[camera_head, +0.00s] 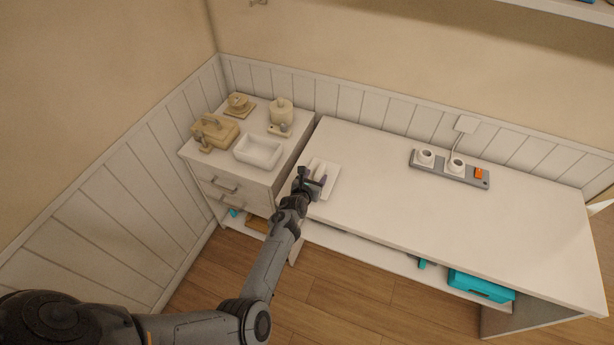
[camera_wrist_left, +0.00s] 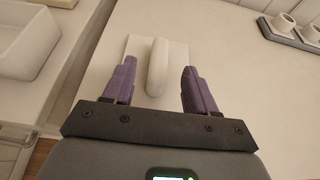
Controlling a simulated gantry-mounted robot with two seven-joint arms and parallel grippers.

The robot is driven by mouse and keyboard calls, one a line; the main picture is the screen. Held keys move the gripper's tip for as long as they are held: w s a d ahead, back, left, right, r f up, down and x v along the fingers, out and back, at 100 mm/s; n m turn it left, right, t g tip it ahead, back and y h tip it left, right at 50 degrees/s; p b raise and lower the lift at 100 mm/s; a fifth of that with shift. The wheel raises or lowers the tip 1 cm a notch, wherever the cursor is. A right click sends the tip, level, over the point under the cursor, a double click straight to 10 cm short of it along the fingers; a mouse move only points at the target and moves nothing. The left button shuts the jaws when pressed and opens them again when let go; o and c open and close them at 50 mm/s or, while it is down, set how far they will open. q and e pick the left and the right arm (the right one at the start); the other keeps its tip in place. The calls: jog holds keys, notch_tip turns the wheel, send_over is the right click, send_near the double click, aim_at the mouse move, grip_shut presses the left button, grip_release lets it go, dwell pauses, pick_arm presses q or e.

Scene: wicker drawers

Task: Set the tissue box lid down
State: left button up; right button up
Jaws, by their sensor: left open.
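The tissue box lid (camera_head: 332,180) is a flat white plate with a raised rounded handle. It lies on the white desk near its left edge, and it also shows in the left wrist view (camera_wrist_left: 177,50). My left gripper (camera_head: 314,178) is open at the lid. In the left wrist view its purple fingers (camera_wrist_left: 158,72) stand on either side of the handle, with a gap on each side. An open white box (camera_head: 258,151), which looks like the tissue box, stands on the drawer cabinet to the left. My right gripper is not in view.
The drawer cabinet (camera_head: 224,185) also holds a tan wooden box (camera_head: 216,130) and a cream canister (camera_head: 281,111). A grey power strip (camera_head: 448,171) with white plugs lies at the back of the desk (camera_head: 430,220). The desk's middle and front are clear.

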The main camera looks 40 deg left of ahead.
pick_arm(q)
jog(key=shift+s+d+r, duration=0.2)
jog(key=shift+s+r, duration=0.15)
jog(key=shift+s, duration=0.45)
jog(key=s+r+m+g+h, duration=0.2)
jog(key=s+m+g, duration=0.1)
jog(key=s+m, duration=1.15)
jog(key=s+d+r+m+g+h, duration=0.1)
jog(key=s+d+r+m+g, duration=0.2)
jog(key=s+d+m, duration=0.5)
jog(key=s+d+r+m+g+h, duration=0.1)
jog(key=s+d+r+m+g, duration=0.2)
jog(key=s+d+m, duration=0.6)
jog(key=s+r+m, duration=0.1)
jog(key=s+m, duration=0.5)
jog(key=m, duration=0.4)
jog(key=shift+r, duration=0.35)
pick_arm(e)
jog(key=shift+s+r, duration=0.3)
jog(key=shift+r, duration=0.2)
pick_arm(q)
jog(key=shift+r+p, duration=0.1)
jog(key=shift+p, duration=0.2)
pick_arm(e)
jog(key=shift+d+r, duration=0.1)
